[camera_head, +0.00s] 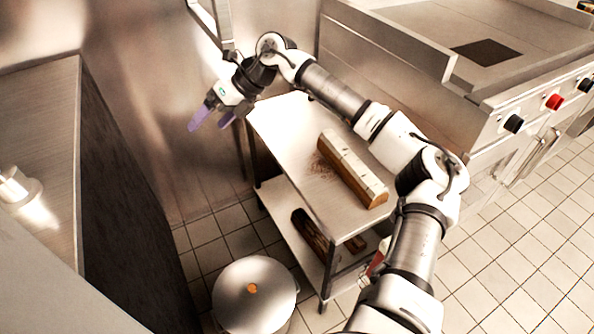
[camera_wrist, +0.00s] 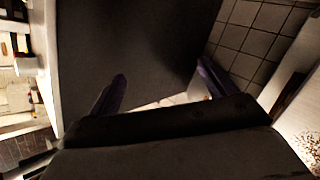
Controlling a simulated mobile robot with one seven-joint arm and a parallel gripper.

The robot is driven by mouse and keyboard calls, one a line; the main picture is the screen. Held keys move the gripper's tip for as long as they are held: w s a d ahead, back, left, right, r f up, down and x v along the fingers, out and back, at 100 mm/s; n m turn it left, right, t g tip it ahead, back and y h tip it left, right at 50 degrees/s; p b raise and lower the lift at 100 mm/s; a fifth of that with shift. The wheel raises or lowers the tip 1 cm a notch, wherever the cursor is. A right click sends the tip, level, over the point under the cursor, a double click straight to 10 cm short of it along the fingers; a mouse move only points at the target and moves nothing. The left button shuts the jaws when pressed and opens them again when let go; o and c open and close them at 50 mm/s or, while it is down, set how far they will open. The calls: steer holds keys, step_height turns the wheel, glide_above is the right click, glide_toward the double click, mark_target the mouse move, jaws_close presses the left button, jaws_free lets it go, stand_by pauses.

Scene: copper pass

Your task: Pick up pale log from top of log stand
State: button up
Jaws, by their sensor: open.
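A pale log (camera_head: 352,170) with a brown end lies on the top shelf of the metal log stand (camera_head: 273,114), its length slanting toward the front right. My gripper (camera_head: 212,118) is open and empty. It is beyond the stand's far left corner, apart from the log, with its purple fingers pointing down and left. In the wrist view my gripper's fingers (camera_wrist: 160,90) are spread, with a dark surface and floor tiles beyond them. The log does not show in the wrist view.
Dark logs (camera_head: 312,232) lie on the stand's lower shelf. A lidded pot (camera_head: 254,296) stands on the floor in front left. A counter (camera_head: 40,130) is at left, and a stove (camera_head: 480,60) with knobs is behind right. Brown crumbs lie beside the pale log.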

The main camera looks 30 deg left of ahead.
steer(key=w+d+f+m+t+h+b, duration=0.1)
steer(key=w+d+f+t+h, duration=0.15)
steer(key=w+d, duration=0.4)
steer(key=w+d+f+m+t+h+b, duration=0.1)
steer(key=w+d+f+m, duration=0.15)
steer(key=w+d, duration=0.35)
steer(key=m+t+h, duration=0.2)
steer(key=h, duration=0.2)
glide_above(352, 157)
steer(key=a, duration=0.1)
steer(key=f, duration=0.6)
steer(key=f+b, duration=0.1)
steer(key=f, duration=0.2)
steer(key=shift+w+d, duration=0.25)
steer(key=shift+w, duration=0.05)
steer(key=shift+s+d+f, duration=0.15)
steer(key=shift+f, duration=1.3)
steer(key=shift+s+d+f, duration=0.1)
steer(key=shift+s+f, duration=0.05)
steer(key=shift+f, duration=1.3)
steer(key=shift+r, duration=0.1)
steer(key=c, duration=1.5)
